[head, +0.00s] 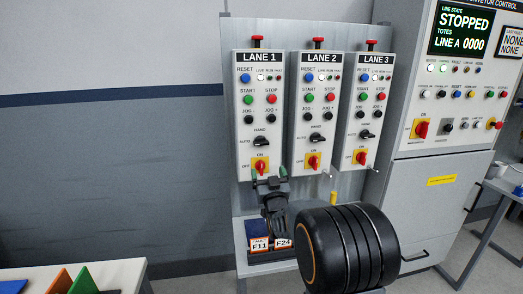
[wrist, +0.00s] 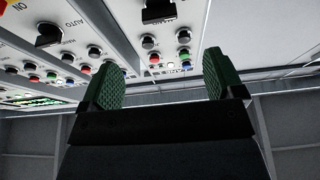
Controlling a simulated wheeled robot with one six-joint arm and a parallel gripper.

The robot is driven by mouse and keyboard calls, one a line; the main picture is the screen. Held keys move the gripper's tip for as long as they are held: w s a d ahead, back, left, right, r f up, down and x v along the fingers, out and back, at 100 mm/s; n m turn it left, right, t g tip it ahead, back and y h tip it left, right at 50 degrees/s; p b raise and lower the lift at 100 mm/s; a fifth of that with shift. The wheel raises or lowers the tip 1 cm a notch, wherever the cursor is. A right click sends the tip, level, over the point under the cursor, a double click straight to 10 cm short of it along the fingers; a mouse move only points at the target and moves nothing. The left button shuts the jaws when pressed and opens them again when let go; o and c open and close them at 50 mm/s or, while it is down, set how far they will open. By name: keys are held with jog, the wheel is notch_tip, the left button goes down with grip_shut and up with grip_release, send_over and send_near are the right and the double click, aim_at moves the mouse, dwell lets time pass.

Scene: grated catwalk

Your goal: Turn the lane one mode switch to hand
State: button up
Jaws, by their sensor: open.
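The lane one panel (head: 259,100) is the leftmost of three grey panels in the head view. Its black mode switch (head: 261,141) sits below the jog buttons, with AUTO to its left and HAND above it. The knob looks roughly sideways; which mark it points to is too small to tell. My gripper (head: 269,172) is open and empty, with green finger pads, below the mode switch and in front of the panel's lower end. In the wrist view my gripper (wrist: 164,75) shows its pads apart with nothing between. The lane one switch (wrist: 158,12) appears upside down at the top edge there.
A red and yellow ON/OFF switch (head: 260,165) sits just below the mode switch, close to my fingers. The lane two panel (head: 315,100) and lane three panel (head: 369,100) stand to the right. Fault cards (head: 259,244) stand below. The wall left of the panels is clear.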

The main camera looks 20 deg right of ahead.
aim_at(262, 143)
jog(key=p+x, duration=0.1)
jog(key=x, duration=0.6)
jog(key=p+x, duration=0.2)
jog(key=x, duration=0.4)
jog(key=shift+w+d+r+p, duration=0.2)
jog(key=shift+w+r+p, duration=0.05)
jog(key=shift+r+p, duration=0.1)
jog(key=shift+c, duration=0.5)
jog(key=c, duration=0.8)
